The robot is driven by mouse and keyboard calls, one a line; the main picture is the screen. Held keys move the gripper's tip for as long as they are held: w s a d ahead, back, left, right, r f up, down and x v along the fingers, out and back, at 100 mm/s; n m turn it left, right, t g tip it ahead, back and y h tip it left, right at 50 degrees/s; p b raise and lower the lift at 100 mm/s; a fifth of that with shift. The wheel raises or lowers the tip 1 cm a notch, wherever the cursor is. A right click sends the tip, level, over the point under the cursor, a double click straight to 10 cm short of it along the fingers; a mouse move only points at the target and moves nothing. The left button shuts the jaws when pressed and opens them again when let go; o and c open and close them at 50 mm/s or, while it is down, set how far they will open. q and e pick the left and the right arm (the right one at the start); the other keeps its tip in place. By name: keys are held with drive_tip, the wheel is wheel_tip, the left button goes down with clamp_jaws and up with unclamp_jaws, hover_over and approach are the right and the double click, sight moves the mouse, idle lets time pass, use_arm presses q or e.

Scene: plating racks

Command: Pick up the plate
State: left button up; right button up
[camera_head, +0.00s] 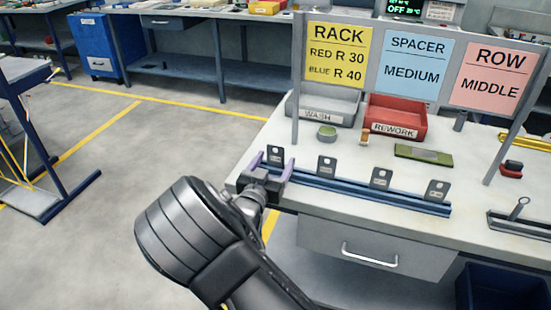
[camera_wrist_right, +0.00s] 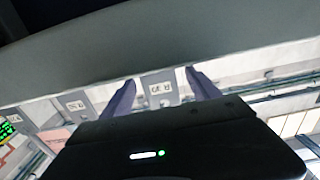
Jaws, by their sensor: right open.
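Several small dark grey plates with a hole and a white label stand upright along a blue rail (camera_head: 400,198) on the bench. The leftmost plate (camera_head: 275,153) is between the purple fingers of my right gripper (camera_head: 272,163). The fingers are open, one on each side. In the right wrist view the plate (camera_wrist_right: 160,88) shows between the two fingertips (camera_wrist_right: 161,88), with gaps beside it. Other plates stand further right: one (camera_head: 326,166), another (camera_head: 381,178) and one at the rail's right end (camera_head: 437,190). My left gripper is out of view.
A grey WASH bin (camera_head: 325,117) and red REWORK bin (camera_head: 397,131) stand behind the rail. Signs (camera_head: 338,55) on a frame read red R 30, blue R 40, spacer medium, row middle.

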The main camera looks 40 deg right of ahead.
sight(276, 159)
drive_tip(key=x, duration=0.4)
idle(0.5)
drive_tip(key=shift+r, duration=0.1)
clamp_jaws()
idle(0.5)
